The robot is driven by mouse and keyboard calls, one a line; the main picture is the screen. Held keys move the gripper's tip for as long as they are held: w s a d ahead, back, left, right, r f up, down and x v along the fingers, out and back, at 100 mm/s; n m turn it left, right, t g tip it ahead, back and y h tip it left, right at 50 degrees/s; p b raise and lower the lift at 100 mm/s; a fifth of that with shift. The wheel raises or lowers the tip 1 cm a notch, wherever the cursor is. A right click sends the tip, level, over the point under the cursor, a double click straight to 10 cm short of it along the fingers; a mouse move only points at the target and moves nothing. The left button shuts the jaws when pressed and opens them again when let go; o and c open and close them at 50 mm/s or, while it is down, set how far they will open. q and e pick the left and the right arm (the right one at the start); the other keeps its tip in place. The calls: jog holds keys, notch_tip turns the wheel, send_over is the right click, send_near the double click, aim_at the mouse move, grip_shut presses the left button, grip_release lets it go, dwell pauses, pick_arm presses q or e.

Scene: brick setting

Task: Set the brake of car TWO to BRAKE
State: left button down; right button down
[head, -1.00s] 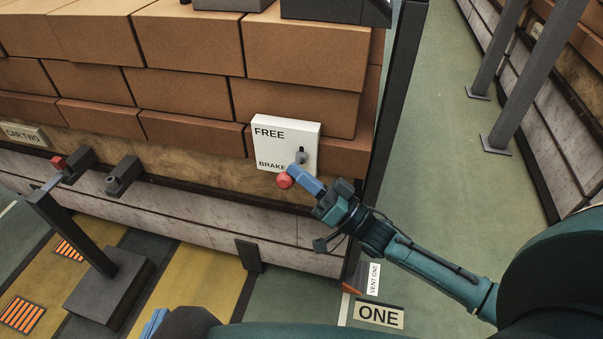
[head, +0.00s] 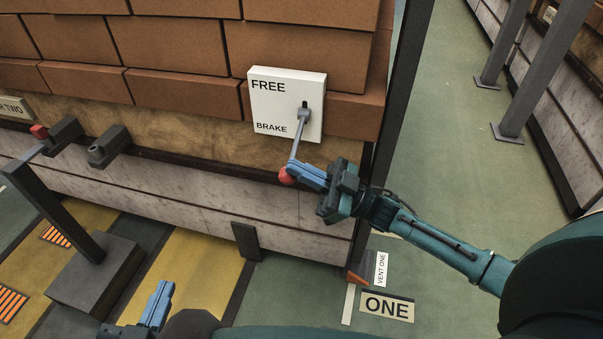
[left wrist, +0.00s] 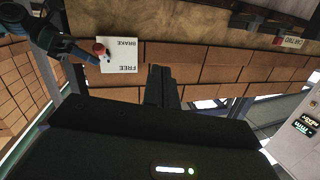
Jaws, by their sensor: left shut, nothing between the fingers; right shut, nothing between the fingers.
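The brake panel (head: 262,105) is a white plate on the side of car TWO, with FREE at the top and BRAKE at the bottom. Its grey lever (head: 297,138) leaves a slot at the right and slants down, ending in a red knob (head: 287,176) below the BRAKE word. My right gripper (head: 304,172) is shut, with its blue fingertips right beside the knob; I cannot tell if they touch. My left gripper (head: 160,300) is shut and empty, low at the front. The panel also shows upside down in the left wrist view (left wrist: 122,55).
A CAR TWO label (head: 14,107) is at the left. A dark post (head: 60,215) on a block base stands before the car, near a red-tipped latch (head: 50,137). A dark upright (head: 398,90) borders the panel's right. Green floor lies open beyond.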

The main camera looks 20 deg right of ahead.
pick_arm(q)
jog(key=shift+d+r+m+t+h+b, duration=0.1)
jog(key=shift+d+m+t+h+b, duration=0.25)
jog(key=shift+t+h+b, duration=0.2)
pick_arm(e)
jog(key=shift+w+d+f+n+g, duration=0.15)
jog(key=shift+f+n+g, duration=0.45)
jog(key=shift+n, duration=0.3)
jog(key=shift+f, duration=0.1)
